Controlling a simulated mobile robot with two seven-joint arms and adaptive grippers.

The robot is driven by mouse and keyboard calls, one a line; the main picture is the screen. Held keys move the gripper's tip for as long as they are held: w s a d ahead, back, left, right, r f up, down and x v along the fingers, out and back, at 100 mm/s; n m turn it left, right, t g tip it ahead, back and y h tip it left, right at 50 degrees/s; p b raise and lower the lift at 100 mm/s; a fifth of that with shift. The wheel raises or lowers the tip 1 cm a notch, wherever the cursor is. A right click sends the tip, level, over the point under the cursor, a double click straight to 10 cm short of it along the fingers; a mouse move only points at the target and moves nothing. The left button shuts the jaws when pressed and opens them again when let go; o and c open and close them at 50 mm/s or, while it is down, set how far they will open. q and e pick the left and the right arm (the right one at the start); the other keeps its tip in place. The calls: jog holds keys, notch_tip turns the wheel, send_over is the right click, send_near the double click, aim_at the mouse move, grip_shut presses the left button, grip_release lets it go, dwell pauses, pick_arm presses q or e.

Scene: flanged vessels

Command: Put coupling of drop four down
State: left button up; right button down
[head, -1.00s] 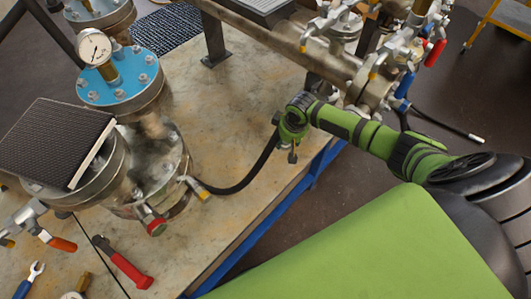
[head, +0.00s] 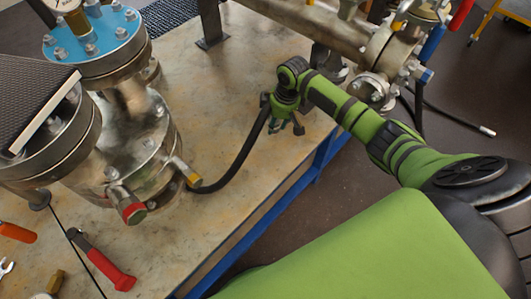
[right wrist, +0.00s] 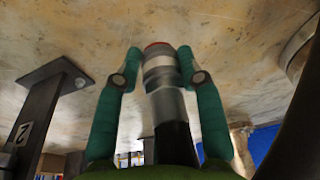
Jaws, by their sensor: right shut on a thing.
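My right gripper (head: 284,118) is above the bench near its right edge, fingers downward. In the right wrist view its green fingers (right wrist: 161,72) are shut on the sides of a coupling (right wrist: 160,76), a metal cylinder with a red end. A black hose (right wrist: 174,142) runs from the coupling. In the head view the hose (head: 238,168) curves from the gripper to a fitting with a yellow part on the flanged vessel at left. The coupling is mostly hidden by the gripper there. A gap to the bench cannot be judged. My left gripper is not in view.
The flanged vessel (head: 135,140) with a blue flange (head: 95,45) fills the left. A red-handled tool (head: 100,262) lies in front. A horizontal metal pipe (head: 295,28) with valves is behind my arm, beside a dark post (head: 210,25).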

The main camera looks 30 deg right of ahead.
jog(key=w+a+n+b, duration=0.2)
jog(key=n+b, duration=0.1)
jog(key=b, duration=0.1)
send_over(265, 145)
jog(key=shift+y, duration=0.3)
jog(key=f, duration=0.6)
jog(key=shift+d+b, duration=0.25)
jog(key=shift+b, duration=0.05)
jog(key=shift+s+d+x, duration=0.15)
jog(key=shift+x, duration=0.75)
jog(key=shift+s+d+x, duration=0.15)
jog(key=shift+x, duration=0.75)
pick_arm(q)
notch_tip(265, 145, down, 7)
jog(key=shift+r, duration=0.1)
pick_arm(e)
jog(key=shift+s, duration=0.1)
jog(key=shift+f+b, duration=0.2)
jog(key=shift+b, duration=0.15)
jog(key=c, duration=0.8)
grip_release()
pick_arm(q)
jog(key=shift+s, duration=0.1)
